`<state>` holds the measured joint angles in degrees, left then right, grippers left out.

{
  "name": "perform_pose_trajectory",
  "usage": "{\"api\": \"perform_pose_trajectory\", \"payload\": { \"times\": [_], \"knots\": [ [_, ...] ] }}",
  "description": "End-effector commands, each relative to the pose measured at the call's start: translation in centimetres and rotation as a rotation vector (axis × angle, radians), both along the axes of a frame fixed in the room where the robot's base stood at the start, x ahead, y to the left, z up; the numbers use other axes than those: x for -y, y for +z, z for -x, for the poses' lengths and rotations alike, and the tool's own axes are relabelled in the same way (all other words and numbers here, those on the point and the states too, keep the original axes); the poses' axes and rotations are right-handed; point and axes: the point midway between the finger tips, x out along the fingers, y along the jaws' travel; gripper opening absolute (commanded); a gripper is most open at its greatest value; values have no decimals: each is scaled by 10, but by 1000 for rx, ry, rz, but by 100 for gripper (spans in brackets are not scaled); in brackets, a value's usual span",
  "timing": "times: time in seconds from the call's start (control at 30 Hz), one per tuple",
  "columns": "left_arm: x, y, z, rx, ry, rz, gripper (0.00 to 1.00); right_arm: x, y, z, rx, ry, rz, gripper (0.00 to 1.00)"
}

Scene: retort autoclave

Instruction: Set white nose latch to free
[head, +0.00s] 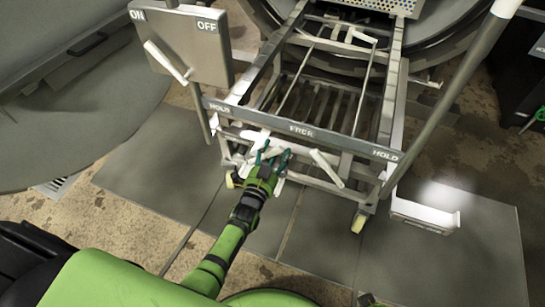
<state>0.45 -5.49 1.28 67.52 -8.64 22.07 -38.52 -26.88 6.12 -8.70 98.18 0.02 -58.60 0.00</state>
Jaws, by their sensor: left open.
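The cart (398,95) has a front label bar (345,139) marked HOLD at both ends and FREE in the middle. A white lever (327,168), which looks like the nose latch, hangs below the bar, slanting down to the right of the FREE mark. A white horizontal piece (295,146) runs behind my left gripper's fingers. My left gripper (273,152) is open at this piece, left of the lever and apart from it. The fingers hide part of the white piece; I cannot tell whether they touch it. My right gripper is not in view.
A grey panel (180,45) marked ON and OFF, with a white lever (165,62), stands left of the cart. A grey post (455,95) slants up on the right. A white bracket (425,215) sits low at the right. Floor mats (450,265) in front are mostly clear.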

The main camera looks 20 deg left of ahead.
Motion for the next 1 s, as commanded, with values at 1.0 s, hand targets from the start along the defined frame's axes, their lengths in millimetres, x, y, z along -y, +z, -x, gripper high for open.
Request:
{"api": "perform_pose_trajectory", "payload": {
  "times": [1.0],
  "knots": [
    [-4, 0, 119, 0, -1, -2, 60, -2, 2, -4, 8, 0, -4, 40]
  ]
}}
